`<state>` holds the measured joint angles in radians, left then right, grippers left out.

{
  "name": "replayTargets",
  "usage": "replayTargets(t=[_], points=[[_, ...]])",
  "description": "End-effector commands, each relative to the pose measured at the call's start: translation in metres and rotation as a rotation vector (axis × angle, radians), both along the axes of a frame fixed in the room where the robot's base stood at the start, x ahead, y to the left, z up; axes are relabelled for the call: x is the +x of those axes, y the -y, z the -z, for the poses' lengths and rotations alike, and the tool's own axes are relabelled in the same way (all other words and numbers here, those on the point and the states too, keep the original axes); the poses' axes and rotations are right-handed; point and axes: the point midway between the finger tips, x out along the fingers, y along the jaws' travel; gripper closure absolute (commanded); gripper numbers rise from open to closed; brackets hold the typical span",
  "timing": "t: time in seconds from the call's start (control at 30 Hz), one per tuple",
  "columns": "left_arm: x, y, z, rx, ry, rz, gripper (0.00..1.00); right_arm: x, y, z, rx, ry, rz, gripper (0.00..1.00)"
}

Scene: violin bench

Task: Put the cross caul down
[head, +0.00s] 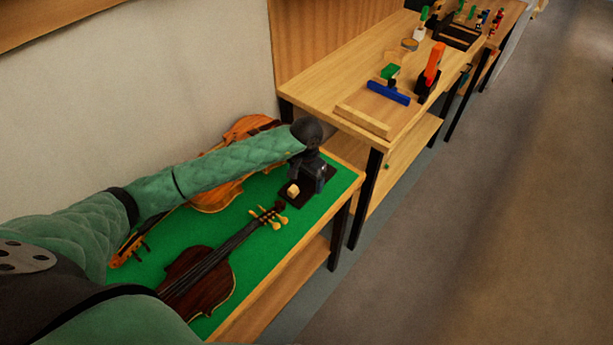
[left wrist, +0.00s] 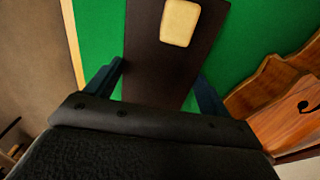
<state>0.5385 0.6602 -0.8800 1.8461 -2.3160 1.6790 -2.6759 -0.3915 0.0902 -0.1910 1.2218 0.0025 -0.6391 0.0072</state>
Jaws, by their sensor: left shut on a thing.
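The cross caul looks to be the dark brown flat bar (head: 287,200) with a pale wooden block (head: 293,190) on it, at the far right end of the green mat. My left gripper (head: 312,184) is shut on it, pointing down. In the left wrist view the bar (left wrist: 150,60) runs between the two fingers (left wrist: 158,85), with the pale block (left wrist: 180,22) beyond the fingertips. The bar is at or just above the mat; I cannot tell whether it touches. My right gripper is not in view.
A dark violin (head: 200,278) lies on the green mat (head: 330,185) in front, its scroll close to the bar. An orange-brown violin (head: 215,195) lies behind, partly hidden by my left arm. A second bench (head: 340,85) with clamps stands beyond.

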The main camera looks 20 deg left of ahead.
Motion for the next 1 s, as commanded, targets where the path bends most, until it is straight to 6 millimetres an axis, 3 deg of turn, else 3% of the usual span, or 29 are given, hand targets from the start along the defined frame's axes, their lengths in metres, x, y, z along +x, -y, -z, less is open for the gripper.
replayTargets(t=[0.73, 0.77, 0.83, 1.0], points=[[0.0002, 0.0001, 0.0080, 0.000, 0.001, 0.000, 0.45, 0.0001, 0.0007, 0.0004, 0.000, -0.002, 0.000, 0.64], [0.0001, 0.0001, 0.0080, 0.000, 0.001, 0.000, 0.17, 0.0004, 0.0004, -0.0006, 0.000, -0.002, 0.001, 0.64], [-0.0001, 0.0002, 0.0077, 0.000, 0.001, 0.000, 0.03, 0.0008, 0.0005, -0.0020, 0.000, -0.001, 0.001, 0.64], [-0.0001, 0.0003, 0.0078, 0.000, 0.000, 0.000, 0.00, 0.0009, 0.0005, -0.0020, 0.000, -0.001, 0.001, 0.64]])
